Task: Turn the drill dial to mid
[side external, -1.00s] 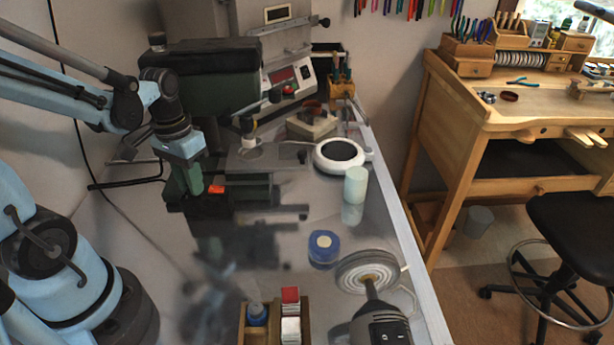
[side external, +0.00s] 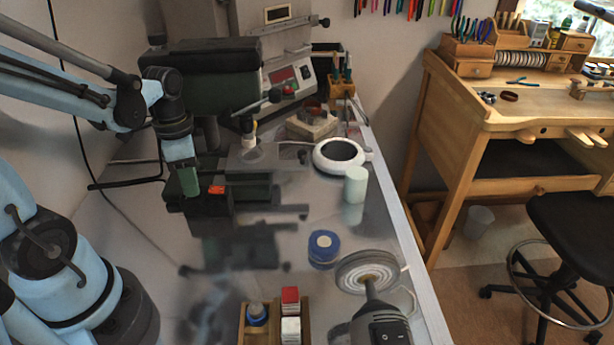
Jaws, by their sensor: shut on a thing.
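The drill (side external: 200,75) is a dark green bench drill press at the left back of the metal bench. Its dark green base (side external: 255,192) stands below the head, with a small orange-red part (side external: 216,190) on its front. My gripper (side external: 189,182) points down at the left front of this base, just left of the orange-red part. It is shut on the drill dial. The dial itself is hidden by the fingers and too small to make out, so its setting cannot be read.
A white round plate (side external: 339,155), a pale green cylinder (side external: 355,185), a blue tape roll (side external: 323,247) and a polishing wheel (side external: 367,271) stand to the right. A wooden holder (side external: 246,318) is in front.

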